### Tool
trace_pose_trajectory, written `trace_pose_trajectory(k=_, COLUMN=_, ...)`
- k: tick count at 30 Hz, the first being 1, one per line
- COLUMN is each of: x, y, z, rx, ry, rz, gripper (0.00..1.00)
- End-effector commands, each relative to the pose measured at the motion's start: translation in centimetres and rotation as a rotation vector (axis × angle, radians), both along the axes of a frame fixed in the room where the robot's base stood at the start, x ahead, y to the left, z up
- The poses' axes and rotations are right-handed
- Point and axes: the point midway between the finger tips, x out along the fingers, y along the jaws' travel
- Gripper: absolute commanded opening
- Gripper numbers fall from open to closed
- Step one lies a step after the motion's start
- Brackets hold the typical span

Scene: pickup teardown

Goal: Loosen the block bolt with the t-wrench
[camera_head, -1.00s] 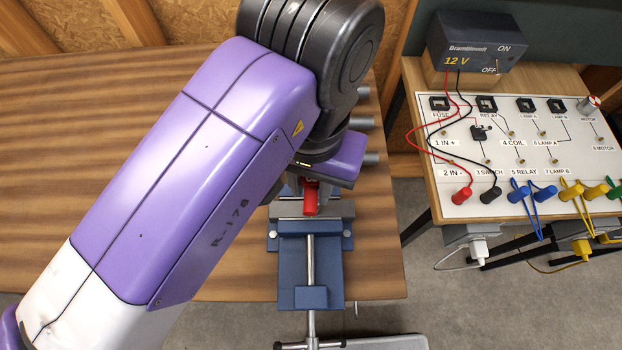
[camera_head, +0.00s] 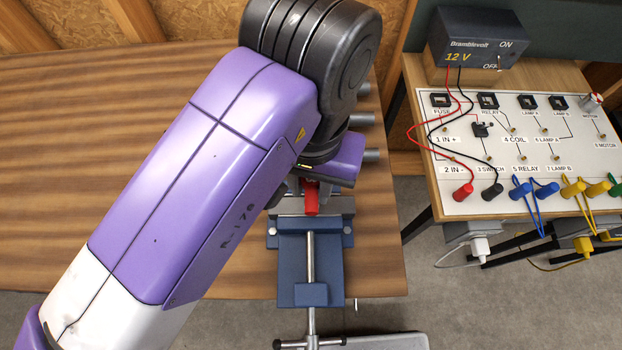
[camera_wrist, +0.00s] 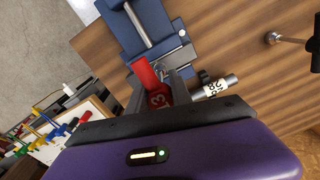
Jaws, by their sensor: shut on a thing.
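My gripper is mostly hidden behind my arm in the head view. In the wrist view my gripper (camera_wrist: 160,93) is shut on a red handle marked 13 (camera_wrist: 146,76), which I take to be the t-wrench. The red handle (camera_head: 312,198) also shows in the head view, just below my wrist and over the vise jaws. The blue bench vise (camera_head: 310,262) stands at the bench's front edge, and it shows in the wrist view (camera_wrist: 134,38). The block and its bolt cannot be made out. Whether the wrench sits on the bolt is hidden.
A metal rod with a round end (camera_wrist: 273,38) is farther right on the bench. A wiring board (camera_head: 520,150) with a 12 V supply (camera_head: 476,40) stands right of the bench. The bench's left side (camera_head: 90,130) is clear.

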Motion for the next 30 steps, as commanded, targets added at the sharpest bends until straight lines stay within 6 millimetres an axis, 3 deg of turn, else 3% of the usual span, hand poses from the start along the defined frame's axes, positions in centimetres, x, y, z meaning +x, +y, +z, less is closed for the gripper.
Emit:
trace_pose_trajectory(k=15, x=-0.13, y=-0.42, z=-0.33, rx=-0.007, ry=0.010, rz=0.522, gripper=0.00)
trace_pose_trajectory(k=30, x=-0.12, y=-0.42, z=-0.58, rx=-0.006, ry=0.010, rz=0.610, gripper=0.00)
